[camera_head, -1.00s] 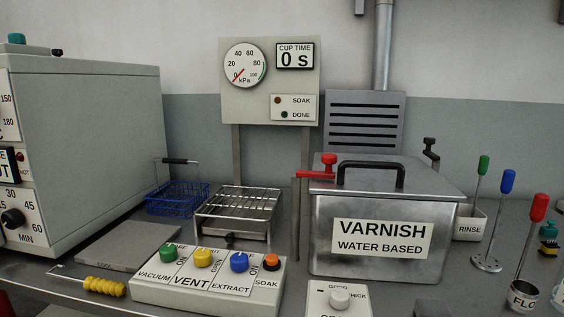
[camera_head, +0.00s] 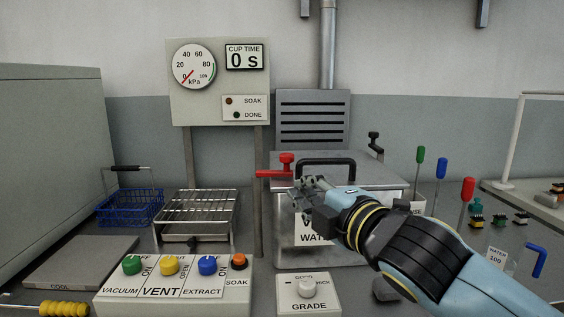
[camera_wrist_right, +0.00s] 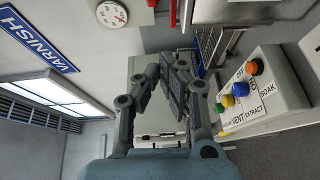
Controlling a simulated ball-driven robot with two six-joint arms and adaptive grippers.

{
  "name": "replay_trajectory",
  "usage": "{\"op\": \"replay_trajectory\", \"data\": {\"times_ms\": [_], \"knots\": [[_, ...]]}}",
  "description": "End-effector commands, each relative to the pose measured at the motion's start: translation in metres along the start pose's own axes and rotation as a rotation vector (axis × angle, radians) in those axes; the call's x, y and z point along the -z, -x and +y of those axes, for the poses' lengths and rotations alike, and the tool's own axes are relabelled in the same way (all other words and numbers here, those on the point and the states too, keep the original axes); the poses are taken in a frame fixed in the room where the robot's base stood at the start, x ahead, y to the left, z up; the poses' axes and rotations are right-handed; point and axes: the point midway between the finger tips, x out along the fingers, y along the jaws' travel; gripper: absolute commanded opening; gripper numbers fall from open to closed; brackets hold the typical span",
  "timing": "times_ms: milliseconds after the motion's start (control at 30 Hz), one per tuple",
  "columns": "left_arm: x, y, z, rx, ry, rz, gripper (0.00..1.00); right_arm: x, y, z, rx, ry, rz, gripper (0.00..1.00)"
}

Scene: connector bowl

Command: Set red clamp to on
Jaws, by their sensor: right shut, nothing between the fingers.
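The red clamp (camera_head: 278,167) sits at the top left edge of the metal varnish tank (camera_head: 390,178). Its red handle points left, out past the tank's side, with a red knob at its right end. My right gripper (camera_head: 302,190) is in front of the tank, a little below and to the right of the clamp, and covers part of the varnish label. It is shut and empty. Its fingers (camera_wrist_right: 178,82) also show close together in the right wrist view, where I cannot make out the clamp. My left gripper is not in view.
A control box with coloured knobs (camera_head: 172,292) and a grade box (camera_head: 308,295) stand in front. A wire rack (camera_head: 197,208) and blue basket (camera_head: 130,208) are at left. A black clamp (camera_head: 375,143) is at the tank's far right. Upright coloured handles (camera_head: 441,168) stand right.

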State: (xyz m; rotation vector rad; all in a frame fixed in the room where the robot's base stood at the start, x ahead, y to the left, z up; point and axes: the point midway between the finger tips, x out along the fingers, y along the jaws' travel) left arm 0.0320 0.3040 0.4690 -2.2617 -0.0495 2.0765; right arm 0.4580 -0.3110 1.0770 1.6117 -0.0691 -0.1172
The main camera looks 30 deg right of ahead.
Motion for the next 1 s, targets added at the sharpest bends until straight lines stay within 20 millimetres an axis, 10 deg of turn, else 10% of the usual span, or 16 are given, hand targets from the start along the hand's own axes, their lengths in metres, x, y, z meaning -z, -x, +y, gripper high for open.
{"op": "replay_trajectory", "data": {"times_ms": [600, 1000], "knots": [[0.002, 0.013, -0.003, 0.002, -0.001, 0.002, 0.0, 0.005, -0.105, 0.015, -0.035, 0.041, 0.013, 0.0], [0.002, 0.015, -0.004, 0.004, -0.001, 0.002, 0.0, -0.023, -0.129, 0.015, -0.033, 0.042, 0.014, 0.0]]}}
